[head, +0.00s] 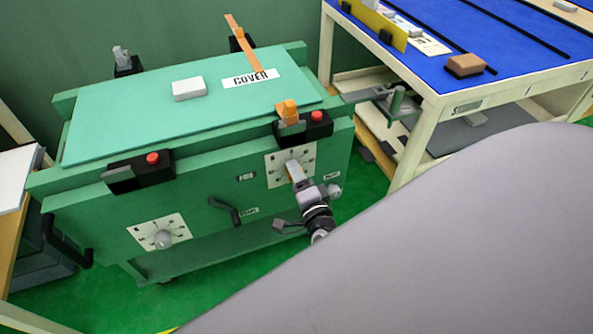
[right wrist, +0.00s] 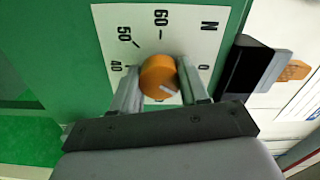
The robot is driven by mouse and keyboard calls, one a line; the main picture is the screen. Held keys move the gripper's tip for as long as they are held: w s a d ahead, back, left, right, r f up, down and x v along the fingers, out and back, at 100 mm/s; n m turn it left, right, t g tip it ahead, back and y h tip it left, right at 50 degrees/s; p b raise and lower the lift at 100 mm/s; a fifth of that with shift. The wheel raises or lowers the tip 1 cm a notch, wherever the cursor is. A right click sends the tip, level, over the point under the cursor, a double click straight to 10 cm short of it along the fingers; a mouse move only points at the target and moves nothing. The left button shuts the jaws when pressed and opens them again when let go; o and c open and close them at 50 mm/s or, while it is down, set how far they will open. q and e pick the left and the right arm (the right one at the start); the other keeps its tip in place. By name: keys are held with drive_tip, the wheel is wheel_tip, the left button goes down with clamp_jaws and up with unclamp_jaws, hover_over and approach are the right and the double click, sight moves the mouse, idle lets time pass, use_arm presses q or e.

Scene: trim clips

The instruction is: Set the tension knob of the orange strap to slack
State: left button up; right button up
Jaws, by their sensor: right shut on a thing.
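The orange tension knob (right wrist: 158,77) sits on a white dial plate (right wrist: 150,35) marked 40, 50, 60, N and 0. A short white line on the knob points to the lower right in the right wrist view. My right gripper (right wrist: 160,88) is shut on the knob, one finger on each side. In the head view the right gripper (head: 298,178) reaches the right dial plate (head: 277,170) on the green case front and hides most of the knob. The orange strap (head: 242,42) stands up at the back of the cover. My left gripper is not in view.
The green case (head: 110,185) has a second dial with a grey knob (head: 162,239) at the left. Two black clips with red buttons (head: 152,158) sit on its front edge; an orange piece (head: 288,110) is at the right one. A blue-topped table (head: 520,60) stands right.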

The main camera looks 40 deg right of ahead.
drive_tip(key=n+p, duration=0.1)
drive_tip(key=n, duration=0.2)
drive_tip(key=shift+n, duration=0.3)
drive_tip(key=shift+n+p, duration=0.65)
drive_tip(key=shift+n, duration=0.85)
drive_tip(key=o, duration=1.1)
drive_tip(key=shift+c, duration=0.2)
drive_tip(key=p+v, duration=0.1)
drive_tip(key=v, duration=0.6)
drive_tip(key=shift+s, duration=0.1)
